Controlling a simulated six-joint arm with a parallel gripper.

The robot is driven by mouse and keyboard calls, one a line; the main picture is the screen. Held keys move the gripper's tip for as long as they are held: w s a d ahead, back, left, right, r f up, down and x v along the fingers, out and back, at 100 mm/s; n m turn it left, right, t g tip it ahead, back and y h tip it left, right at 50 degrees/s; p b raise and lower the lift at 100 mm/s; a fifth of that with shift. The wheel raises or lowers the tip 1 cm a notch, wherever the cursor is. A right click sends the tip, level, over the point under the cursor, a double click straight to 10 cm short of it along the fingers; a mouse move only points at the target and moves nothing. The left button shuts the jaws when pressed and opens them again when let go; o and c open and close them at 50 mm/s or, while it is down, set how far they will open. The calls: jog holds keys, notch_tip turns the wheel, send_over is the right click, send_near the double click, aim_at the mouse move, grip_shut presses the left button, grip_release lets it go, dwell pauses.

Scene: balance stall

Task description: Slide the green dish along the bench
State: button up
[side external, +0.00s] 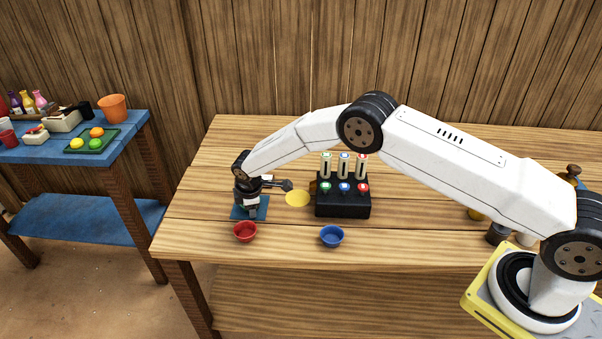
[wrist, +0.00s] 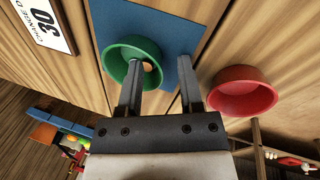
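In the wrist view the green dish (wrist: 112,62) sits on the blue mat (wrist: 185,45), with a small orange-tan thing (wrist: 147,66) inside it. My gripper (wrist: 160,61) is open above it. One fingertip shows over the inside of the dish, the other over the mat outside it, with the dish's near-right wall between them. I cannot tell whether either finger touches the dish. In the side view my gripper (side external: 251,208) is low over the blue mat (side external: 263,205) at the bench's left end, and the dish is hidden behind it.
A red bowl (side external: 245,232) stands just in front of the mat; it also shows in the wrist view (wrist: 242,92). A blue bowl (side external: 331,237) is farther right. A yellow disc (side external: 297,198) and a black box (side external: 343,206) with coloured buttons lie right of my gripper. The bench front (side external: 288,243) between the bowls is clear.

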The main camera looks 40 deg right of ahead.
jog(key=shift+r, duration=0.15)
jog(key=v, duration=0.7)
jog(key=shift+r, duration=0.3)
dwell(0.4)
jog(key=shift+s, duration=0.1)
jog(key=s+d+r+m, duration=0.75)
jog(key=s+r, duration=0.25)
jog(key=s, duration=0.4)
jog(key=s+d+r+m, duration=0.1)
jog(key=s+d+m, duration=0.1)
jog(key=s, duration=0.6)
jog(key=s+d+r+m+y, duration=0.1)
jog(key=s+d+m, duration=0.2)
jog(key=s, duration=0.6)
jog(key=shift+s, duration=0.15)
